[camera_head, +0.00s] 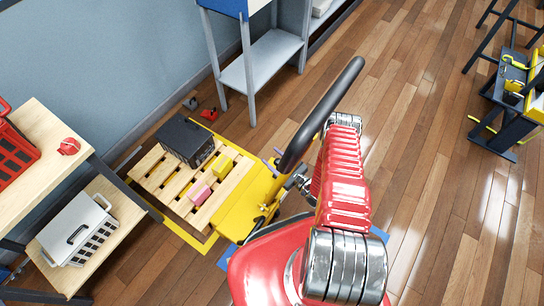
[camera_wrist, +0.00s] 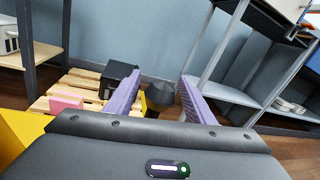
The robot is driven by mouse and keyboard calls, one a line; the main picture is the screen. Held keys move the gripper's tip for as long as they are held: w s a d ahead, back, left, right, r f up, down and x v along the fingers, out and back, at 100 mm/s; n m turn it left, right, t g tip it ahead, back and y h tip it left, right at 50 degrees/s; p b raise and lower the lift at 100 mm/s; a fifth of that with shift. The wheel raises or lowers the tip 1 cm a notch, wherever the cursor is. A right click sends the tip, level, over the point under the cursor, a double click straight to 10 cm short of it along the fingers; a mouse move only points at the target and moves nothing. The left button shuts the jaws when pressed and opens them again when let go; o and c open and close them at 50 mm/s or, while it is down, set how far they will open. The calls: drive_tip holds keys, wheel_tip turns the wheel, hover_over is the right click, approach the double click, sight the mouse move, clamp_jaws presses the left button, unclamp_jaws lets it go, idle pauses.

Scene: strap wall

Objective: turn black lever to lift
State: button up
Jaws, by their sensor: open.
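The black lever (camera_head: 322,112) is a long, thick bar in the head view. It slants up to the right from the yellow lifting truck (camera_head: 240,212), beside my red arm. My gripper (camera_head: 272,161) is low by the lever's lower end, partly hidden behind it. In the wrist view, my gripper (camera_wrist: 162,82) has its two purple fingers spread apart. A dark, blunt piece with some yellow beside it shows between and beyond them; I cannot tell whether it is part of the lever. No grip on anything shows.
A wooden pallet (camera_head: 160,186) carries a black crate (camera_head: 186,140), a pink block (camera_head: 200,194) and a yellow block (camera_head: 222,165). A wooden shelf (camera_head: 110,215) stands left and a grey rack (camera_head: 262,62) behind. Open wood floor (camera_head: 440,190) lies to the right.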

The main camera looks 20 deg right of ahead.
drive_tip(key=shift+w+a, duration=0.25)
drive_tip(key=shift+w, duration=0.35)
drive_tip(key=shift+c, duration=0.3)
